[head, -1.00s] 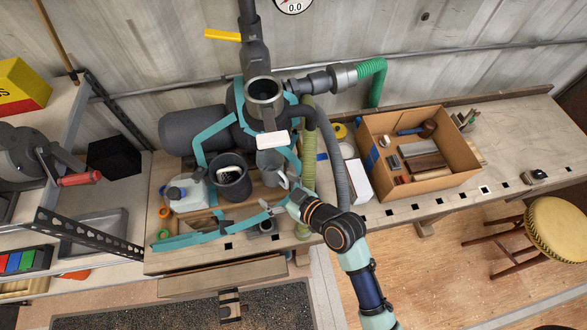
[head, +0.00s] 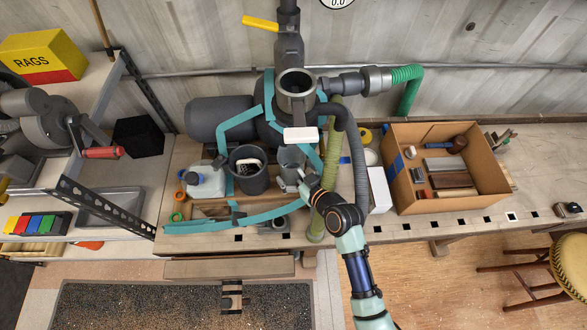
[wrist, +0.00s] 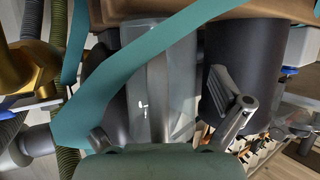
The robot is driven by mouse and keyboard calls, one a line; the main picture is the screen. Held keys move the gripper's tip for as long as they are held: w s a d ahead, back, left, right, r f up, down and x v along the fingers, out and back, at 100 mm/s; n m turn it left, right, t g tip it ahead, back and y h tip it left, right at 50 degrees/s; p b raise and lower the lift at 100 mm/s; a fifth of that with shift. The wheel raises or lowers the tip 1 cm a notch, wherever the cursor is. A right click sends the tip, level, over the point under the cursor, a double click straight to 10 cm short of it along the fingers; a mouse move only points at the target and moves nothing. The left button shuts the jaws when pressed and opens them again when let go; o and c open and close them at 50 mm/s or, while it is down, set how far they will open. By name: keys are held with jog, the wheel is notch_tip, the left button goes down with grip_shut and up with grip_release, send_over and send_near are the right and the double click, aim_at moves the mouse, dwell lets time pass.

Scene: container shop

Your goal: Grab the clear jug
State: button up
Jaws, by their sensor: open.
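The clear jug (head: 291,163) is a translucent grey vessel on the bench, right of a dark bucket (head: 249,178). My gripper (head: 303,186) is at the jug's near side in the head view. In the wrist view the jug (wrist: 175,75) stands between the two open fingers (wrist: 170,128), one on each side. The dark bucket (wrist: 243,65) is behind the right finger. I cannot tell whether either finger touches the jug. A teal strip (wrist: 125,65) crosses in front of part of the jug.
The dark machine (head: 270,125) with teal straps is behind the jug. A green hose (head: 332,165) runs close on the right, and a cardboard box (head: 400,194) with items is farther right.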

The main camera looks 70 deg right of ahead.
jog(key=shift+c, duration=0.2)
jog(key=c, duration=1.2)
jog(key=shift+r, duration=0.15)
notch_tip(320, 180, up, 20)
jog(key=p, duration=0.4)
